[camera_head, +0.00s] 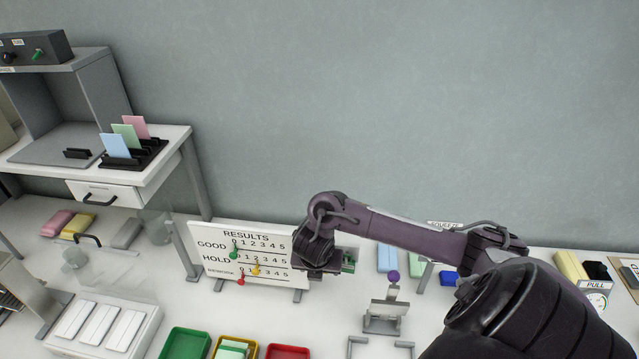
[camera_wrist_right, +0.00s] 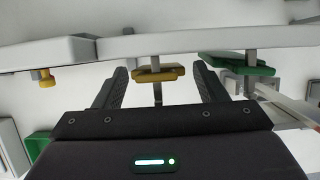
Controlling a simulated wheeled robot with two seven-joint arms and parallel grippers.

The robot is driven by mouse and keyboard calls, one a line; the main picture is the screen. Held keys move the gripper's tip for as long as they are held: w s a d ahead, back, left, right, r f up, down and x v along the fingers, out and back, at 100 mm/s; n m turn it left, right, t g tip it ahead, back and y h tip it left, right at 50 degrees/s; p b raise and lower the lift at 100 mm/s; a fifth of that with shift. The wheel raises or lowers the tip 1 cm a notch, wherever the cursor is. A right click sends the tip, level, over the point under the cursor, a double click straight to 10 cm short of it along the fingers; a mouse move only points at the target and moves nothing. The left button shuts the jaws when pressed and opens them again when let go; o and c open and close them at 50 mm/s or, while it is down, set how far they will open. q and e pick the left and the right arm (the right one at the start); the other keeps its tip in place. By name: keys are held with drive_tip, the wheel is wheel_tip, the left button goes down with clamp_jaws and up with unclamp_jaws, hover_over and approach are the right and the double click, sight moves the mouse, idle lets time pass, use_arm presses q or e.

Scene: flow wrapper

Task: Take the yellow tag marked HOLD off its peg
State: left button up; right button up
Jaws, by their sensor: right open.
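In the right wrist view a yellow tag (camera_wrist_right: 172,72) hangs on a thin peg (camera_wrist_right: 157,92) beyond the fingers of my right gripper (camera_wrist_right: 162,80). The gripper is open, with one finger on each side of the peg and the tag near the fingertips. I see no clear contact, and the tag's lettering cannot be read. A green tag (camera_wrist_right: 238,65) hangs to the right of it. In the head view my right gripper (camera_head: 335,262) is at the right edge of the results board and hides the yellow tag. My left gripper is not in view.
The white results board (camera_head: 220,236) has GOOD, HOLD and REWORK rows with coloured pins. A grey stand with a purple ball (camera_head: 393,276) is to the right. Green (camera_head: 187,344), yellow and red trays lie in front. A small bench (camera_head: 172,145) with coloured cards stands left.

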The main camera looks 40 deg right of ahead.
drive_tip(key=shift+w+d+f, duration=0.1)
drive_tip(key=shift+f, duration=0.15)
drive_tip(key=shift+c, duration=0.3)
drive_tip(key=c, duration=1.2)
drive_tip(key=s+a, duration=0.3)
drive_tip(key=a, duration=0.1)
drive_tip(key=s+a, duration=0.4)
drive_tip(key=a, duration=0.1)
drive_tip(key=s+a, duration=0.4)
drive_tip(key=a, duration=0.1)
drive_tip(key=shift+s+r, duration=0.15)
drive_tip(key=shift+r, duration=0.2)
